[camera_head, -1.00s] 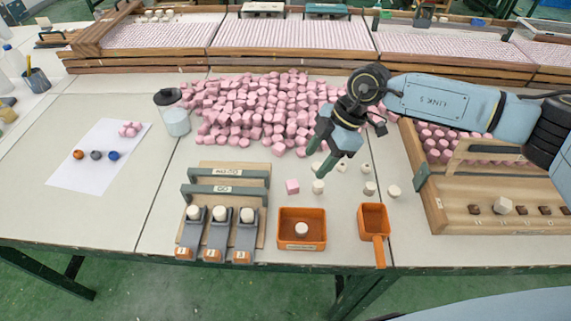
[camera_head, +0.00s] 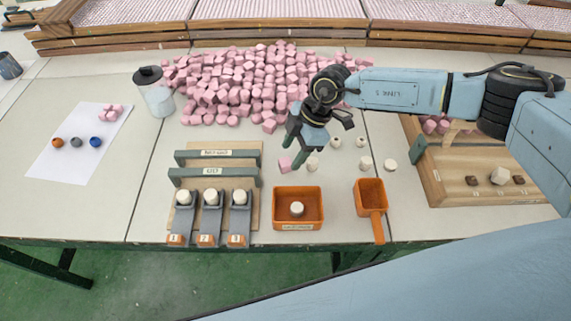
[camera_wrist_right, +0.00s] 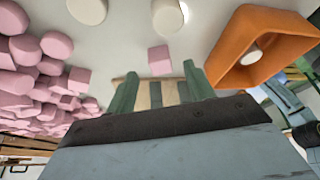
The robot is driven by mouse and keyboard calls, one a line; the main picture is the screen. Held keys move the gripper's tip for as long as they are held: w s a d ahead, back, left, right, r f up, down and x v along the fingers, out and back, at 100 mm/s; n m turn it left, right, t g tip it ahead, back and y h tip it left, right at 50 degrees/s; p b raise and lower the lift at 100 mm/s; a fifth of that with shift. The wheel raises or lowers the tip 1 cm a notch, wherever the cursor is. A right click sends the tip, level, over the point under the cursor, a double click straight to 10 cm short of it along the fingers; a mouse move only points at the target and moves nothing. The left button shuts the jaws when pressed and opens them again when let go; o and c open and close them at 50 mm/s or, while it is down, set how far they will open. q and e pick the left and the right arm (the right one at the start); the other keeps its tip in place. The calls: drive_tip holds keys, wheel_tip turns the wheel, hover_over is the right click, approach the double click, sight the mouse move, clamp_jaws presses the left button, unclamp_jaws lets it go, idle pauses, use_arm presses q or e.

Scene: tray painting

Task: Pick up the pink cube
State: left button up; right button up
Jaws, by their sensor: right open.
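A single pink cube (camera_head: 285,164) lies on the table behind the orange tray, apart from the large pink pile. It also shows in the right wrist view (camera_wrist_right: 159,59), beyond my fingertips. My right gripper (camera_head: 294,150) is open and empty. In the head view its fingers are close above and beside the cube; whether they touch it I cannot tell. In the wrist view the two green fingers (camera_wrist_right: 158,85) are spread apart with the cube ahead of the gap between them. My left gripper is not in view.
The pink pile (camera_head: 235,85) lies behind the gripper. Several white pieces (camera_head: 365,163) stand right of the cube. The orange tray (camera_head: 298,224) holds a white piece. An orange scoop (camera_head: 370,197), a rack (camera_head: 214,205), a jar (camera_head: 155,95) and a wooden box (camera_head: 436,185) stand around.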

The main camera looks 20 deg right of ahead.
sight(287, 161)
drive_tip(key=x, duration=0.3)
drive_tip(key=shift+b, duration=0.3)
drive_tip(key=shift+a+f, duration=0.1)
drive_tip(key=shift+f, duration=0.1)
drive_tip(key=c, duration=1)
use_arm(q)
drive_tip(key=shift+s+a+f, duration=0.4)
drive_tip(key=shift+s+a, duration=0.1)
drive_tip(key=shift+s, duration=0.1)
use_arm(e)
drive_tip(key=shift+r, duration=0.1)
drive_tip(key=shift+c, duration=0.2)
